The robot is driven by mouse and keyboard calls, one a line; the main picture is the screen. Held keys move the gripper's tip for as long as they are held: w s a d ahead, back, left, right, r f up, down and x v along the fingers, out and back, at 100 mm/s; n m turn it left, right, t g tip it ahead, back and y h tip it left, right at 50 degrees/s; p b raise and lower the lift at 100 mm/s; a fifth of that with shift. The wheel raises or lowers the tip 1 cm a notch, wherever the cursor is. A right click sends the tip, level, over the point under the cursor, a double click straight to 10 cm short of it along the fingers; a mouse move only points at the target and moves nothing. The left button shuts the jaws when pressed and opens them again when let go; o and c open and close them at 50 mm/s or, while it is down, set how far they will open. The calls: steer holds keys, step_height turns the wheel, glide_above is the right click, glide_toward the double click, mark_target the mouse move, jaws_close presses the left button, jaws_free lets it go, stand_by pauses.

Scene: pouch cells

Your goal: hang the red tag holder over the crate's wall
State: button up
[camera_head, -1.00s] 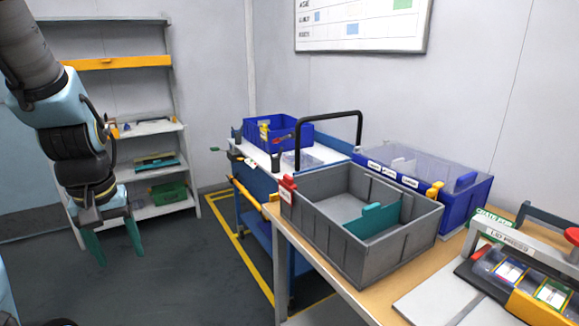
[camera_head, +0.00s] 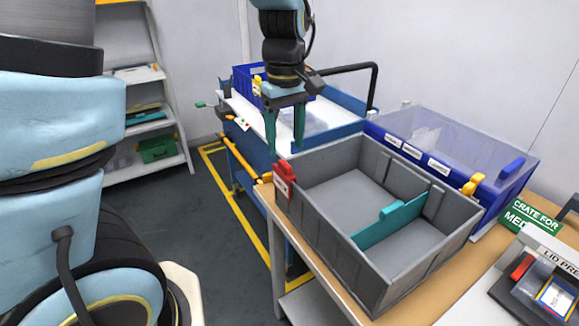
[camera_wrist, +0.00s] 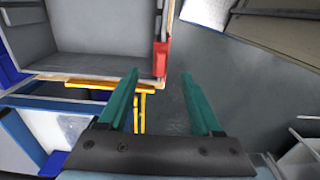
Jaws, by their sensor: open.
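The red tag holder (camera_head: 284,178), with a white label on its front, sits at the top of the grey crate's (camera_head: 345,240) left end wall, near the far left corner. Whether it is fully seated over the wall I cannot tell. It also shows in the wrist view (camera_wrist: 162,56), beside the crate wall (camera_wrist: 100,66). My gripper (camera_head: 284,146) points down with its green fingers apart and empty. In the head view it appears just above and behind the tag holder. In the wrist view (camera_wrist: 160,76) the holder lies ahead between the fingertips.
A teal divider (camera_head: 390,222) stands inside the otherwise empty crate. A blue bin with a clear lid (camera_head: 450,140) is behind it. A blue cart (camera_head: 250,150) stands left of the wooden table (camera_head: 315,262). A lid press (camera_head: 545,270) is at right.

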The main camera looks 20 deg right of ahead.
mark_target(285, 175)
step_height(285, 175, down, 10)
steer(key=shift+w+a+r+p, duration=0.1)
steer(key=shift+r+p, duration=0.1)
steer(key=shift+p, duration=0.5)
steer(key=shift+c, duration=0.3)
jaws_close()
